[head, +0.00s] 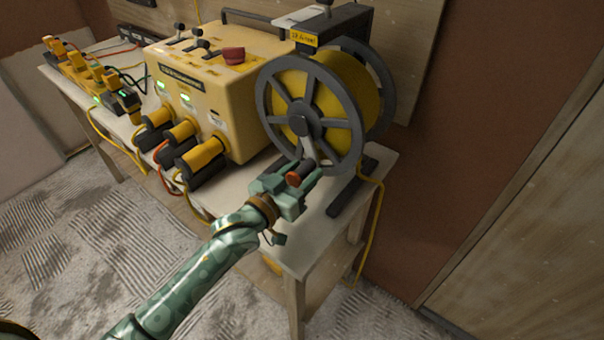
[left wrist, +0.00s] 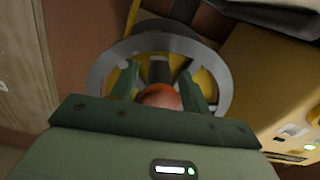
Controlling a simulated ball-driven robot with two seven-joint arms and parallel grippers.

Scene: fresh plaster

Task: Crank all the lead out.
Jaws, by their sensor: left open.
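A cable reel (head: 310,112) with grey spoked flanges and a yellow drum stands on the table's right end. Yellow lead (head: 370,225) runs from it down over the table edge. The crank arm (head: 307,147) hangs down from the hub and ends in a red-brown knob (head: 300,173). My left gripper (head: 305,174) is at the knob, its fingers open on either side of it. In the left wrist view the knob (left wrist: 159,96) sits between the two fingers (left wrist: 160,88), in front of the reel (left wrist: 212,72). My right gripper is not in view.
A yellow power box (head: 210,85) with several plugged yellow connectors stands left of the reel. Other connectors and cables (head: 90,72) lie farther left. The white table (head: 315,235) has a bare front right corner. A brown wall (head: 460,150) is behind.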

